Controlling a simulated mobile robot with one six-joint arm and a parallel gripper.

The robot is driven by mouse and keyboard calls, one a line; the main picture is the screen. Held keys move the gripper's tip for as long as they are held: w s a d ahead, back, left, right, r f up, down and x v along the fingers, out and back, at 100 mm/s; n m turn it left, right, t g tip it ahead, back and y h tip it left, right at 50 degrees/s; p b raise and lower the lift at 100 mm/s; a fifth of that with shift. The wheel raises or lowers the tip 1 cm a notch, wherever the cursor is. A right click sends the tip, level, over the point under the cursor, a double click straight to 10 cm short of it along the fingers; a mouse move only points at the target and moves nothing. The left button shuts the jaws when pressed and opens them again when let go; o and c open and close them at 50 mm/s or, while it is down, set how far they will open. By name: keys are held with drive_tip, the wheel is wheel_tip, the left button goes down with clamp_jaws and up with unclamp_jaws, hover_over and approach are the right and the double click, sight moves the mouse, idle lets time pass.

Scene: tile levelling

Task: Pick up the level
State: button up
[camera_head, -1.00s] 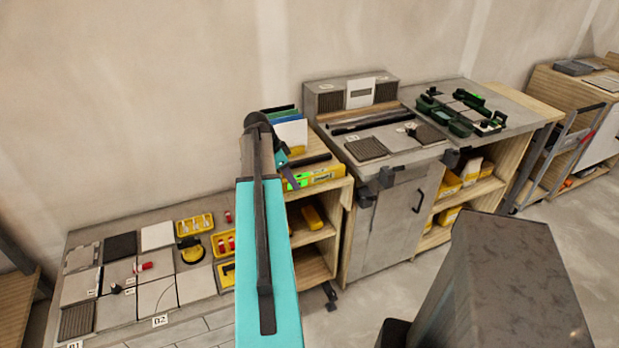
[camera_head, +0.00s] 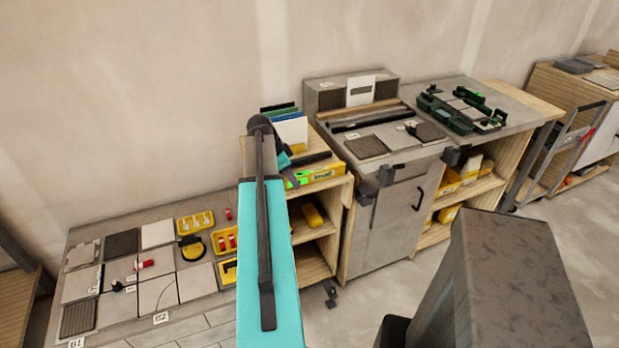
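The level is a yellow bar with a bright green patch (camera_head: 323,174). It lies along the front of the top of a small wooden shelf unit (camera_head: 346,190), right of the middle. My gripper (camera_head: 291,180) is at the left end of the level, mostly hidden behind my own teal arm link. Only a small teal and dark part of it shows. I cannot tell whether its fingers are open or shut, or whether they touch the level.
Blue, green and white boards (camera_head: 291,130) stand behind the level, near my arm. A dark bar (camera_head: 312,160) lies just behind it. A grey cabinet (camera_head: 385,230) adjoins on the right. A low bench with tiles (camera_head: 158,295) and yellow trays (camera_head: 195,223) is at left.

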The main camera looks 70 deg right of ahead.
clamp_jaws()
drive_tip(key=shift+r, duration=0.15)
drive_tip(key=shift+r+b, duration=0.75)
drive_tip(key=shift+r, duration=0.9)
drive_tip(key=s+a+r+b, duration=0.1)
drive_tip(key=s+a+b, duration=0.1)
drive_tip(key=a, duration=1.3)
drive_tip(key=shift+s+a+r+b, duration=0.2)
drive_tip(key=shift+s+a+b, duration=0.2)
drive_tip(key=shift+b, duration=0.2)
drive_tip(key=shift+w, duration=0.15)
